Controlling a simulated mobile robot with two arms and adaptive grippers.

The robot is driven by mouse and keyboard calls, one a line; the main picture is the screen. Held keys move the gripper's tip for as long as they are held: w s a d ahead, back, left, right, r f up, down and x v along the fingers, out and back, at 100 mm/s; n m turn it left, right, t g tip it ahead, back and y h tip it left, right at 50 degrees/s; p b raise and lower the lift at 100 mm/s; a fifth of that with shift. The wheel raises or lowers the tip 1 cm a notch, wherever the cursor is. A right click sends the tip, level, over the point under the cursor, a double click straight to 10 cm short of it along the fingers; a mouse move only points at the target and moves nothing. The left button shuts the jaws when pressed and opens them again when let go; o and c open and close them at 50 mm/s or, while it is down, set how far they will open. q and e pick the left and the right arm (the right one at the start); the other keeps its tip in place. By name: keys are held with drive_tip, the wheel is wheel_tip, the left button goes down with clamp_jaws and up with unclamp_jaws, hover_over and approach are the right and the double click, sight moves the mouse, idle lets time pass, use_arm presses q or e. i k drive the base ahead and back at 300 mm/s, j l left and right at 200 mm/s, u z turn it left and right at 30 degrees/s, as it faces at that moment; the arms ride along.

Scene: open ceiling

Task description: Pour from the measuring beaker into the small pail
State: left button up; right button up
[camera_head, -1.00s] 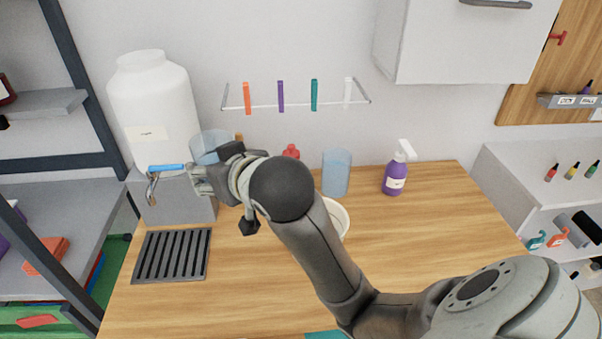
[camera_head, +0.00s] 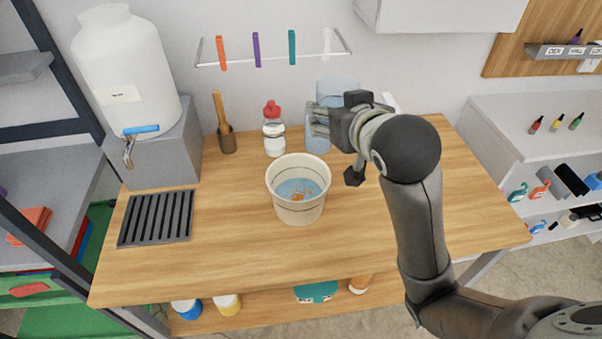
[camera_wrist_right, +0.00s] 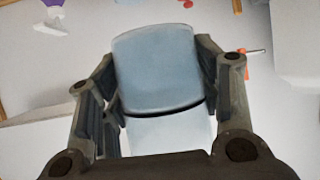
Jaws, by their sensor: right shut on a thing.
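The measuring beaker (camera_head: 338,87), clear and bluish, is held in my right gripper (camera_head: 322,122) at the right back of the table. It looks roughly upright. In the right wrist view the beaker (camera_wrist_right: 155,70) stands between the fingers of my right gripper (camera_wrist_right: 158,90), which is shut on it. The small pail (camera_head: 287,208), cream with a dark line, stands on the table to the left of and nearer than the gripper. Bluish contents with orange bits show inside it. My left gripper is not in view.
Another bluish clear container (camera_head: 318,142) stands just behind and below my gripper, partly hidden. A white dispenser tank (camera_head: 125,65) and black drain grate (camera_head: 156,218) are further left. The table front is clear.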

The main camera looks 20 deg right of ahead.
sight(298, 184)
drive_tip(key=j+z, duration=0.25)
drive_tip(key=j, duration=1.4)
drive_tip(key=k, duration=0.05)
